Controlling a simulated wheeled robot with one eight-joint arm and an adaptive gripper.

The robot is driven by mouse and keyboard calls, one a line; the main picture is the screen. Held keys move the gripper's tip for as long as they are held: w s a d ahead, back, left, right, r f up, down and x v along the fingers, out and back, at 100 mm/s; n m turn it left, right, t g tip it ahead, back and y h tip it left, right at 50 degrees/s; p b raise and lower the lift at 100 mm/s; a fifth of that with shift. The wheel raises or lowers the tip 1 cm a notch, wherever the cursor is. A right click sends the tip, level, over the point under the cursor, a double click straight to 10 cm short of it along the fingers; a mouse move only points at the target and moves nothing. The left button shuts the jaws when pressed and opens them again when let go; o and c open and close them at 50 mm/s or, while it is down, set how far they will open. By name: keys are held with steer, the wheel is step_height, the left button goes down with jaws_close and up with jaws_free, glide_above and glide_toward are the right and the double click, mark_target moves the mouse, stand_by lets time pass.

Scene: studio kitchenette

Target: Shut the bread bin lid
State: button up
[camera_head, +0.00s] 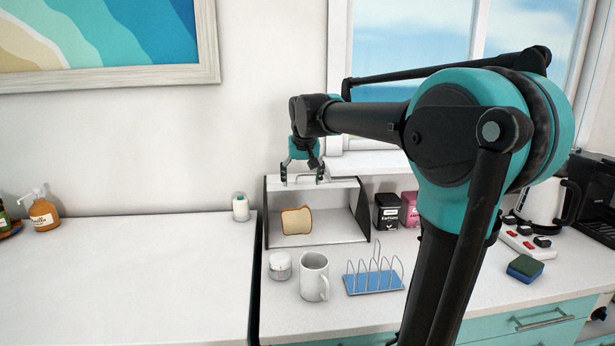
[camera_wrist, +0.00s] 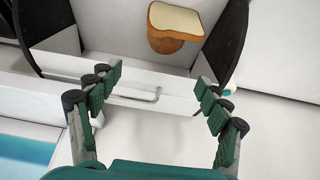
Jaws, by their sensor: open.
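The bread bin (camera_head: 320,241) stands on the counter against the wall, its front open, with a bread slice (camera_head: 296,220) visible inside. Its pale lid (camera_head: 340,183) is raised along the top of the bin. My gripper (camera_head: 302,178) is open at the lid, pointing down, with its fingers spread. In the wrist view the lid panel (camera_wrist: 95,75) with its thin metal handle (camera_wrist: 145,97) lies between and beyond my open fingers (camera_wrist: 160,98). The bread slice (camera_wrist: 178,22) shows past it. I cannot tell whether a finger touches the lid.
A white jar (camera_head: 280,266), a mug (camera_head: 314,277) and a blue toast rack (camera_head: 374,278) stand in front of the bin. A black tin (camera_head: 386,211) and a pink tin (camera_head: 410,209) stand to its right. The left counter (camera_head: 130,270) is mostly clear.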

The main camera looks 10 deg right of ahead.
mark_target(310, 182)
steer(key=w+d+r, duration=0.1)
steer(key=w+r, duration=0.1)
steer(key=r, duration=0.1)
steer(key=w+d+r+t, duration=0.1)
steer(key=w+r, duration=0.1)
steer(key=r, duration=0.1)
steer(key=w+d+r+t, duration=0.1)
steer(key=w+d+r, duration=0.1)
steer(key=r, duration=0.2)
steer(key=shift+w, duration=0.2)
steer(key=c, duration=0.9)
steer(key=shift+w+f, duration=0.2)
steer(key=shift+w, duration=0.05)
steer(key=shift+c, duration=1.4)
steer(key=x, duration=0.8)
steer(key=shift+w+f, duration=0.15)
jaws_close()
steer(key=shift+s+f, duration=0.65)
steer(key=shift+s, duration=0.35)
steer(key=shift+s+f, duration=0.25)
steer(key=shift+s, duration=0.5)
